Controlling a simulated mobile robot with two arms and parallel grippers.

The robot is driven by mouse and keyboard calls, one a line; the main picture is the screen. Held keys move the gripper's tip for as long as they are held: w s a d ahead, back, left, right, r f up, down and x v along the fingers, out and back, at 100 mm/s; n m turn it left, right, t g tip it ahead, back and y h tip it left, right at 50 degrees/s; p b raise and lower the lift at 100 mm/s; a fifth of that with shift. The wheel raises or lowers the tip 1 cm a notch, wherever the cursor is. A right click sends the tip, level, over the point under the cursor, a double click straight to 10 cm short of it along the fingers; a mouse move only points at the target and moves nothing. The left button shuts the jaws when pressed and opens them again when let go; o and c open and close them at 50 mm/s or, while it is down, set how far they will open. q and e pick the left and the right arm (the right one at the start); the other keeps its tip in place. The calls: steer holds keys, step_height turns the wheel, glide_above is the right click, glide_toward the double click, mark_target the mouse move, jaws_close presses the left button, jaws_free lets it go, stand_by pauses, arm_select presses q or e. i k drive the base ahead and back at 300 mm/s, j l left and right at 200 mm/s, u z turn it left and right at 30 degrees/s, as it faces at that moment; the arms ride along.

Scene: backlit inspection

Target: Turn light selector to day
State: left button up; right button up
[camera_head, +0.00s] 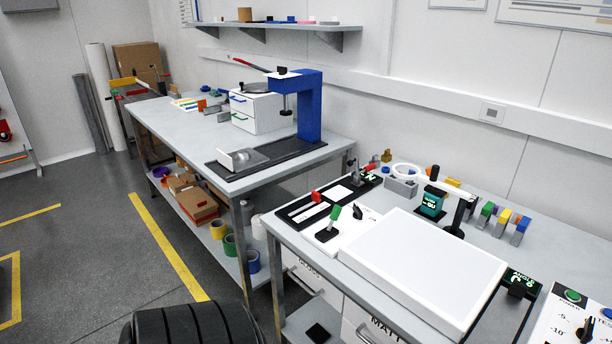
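No control in view has a label I can read as the light selector. A small white panel (327,241) on the near bench carries a lever with a green tip (336,212) and a small black knob (358,213). A second white panel (574,322) at the lower right edge carries a green button (573,296) and a black rotary knob (586,328); it is cut off by the frame. Its markings are only partly readable. Which of these is the selector, and its setting, I cannot tell. Neither of my grippers is in view.
A large white flat panel (424,262) fills the near bench's middle. Behind it stand a ring lamp (407,171), a small display (432,204) and several coloured blocks (502,222). A blue press (309,105) stands on the far bench. Open floor lies left.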

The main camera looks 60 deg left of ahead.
mark_target(358, 214)
steer(key=u, duration=1.65)
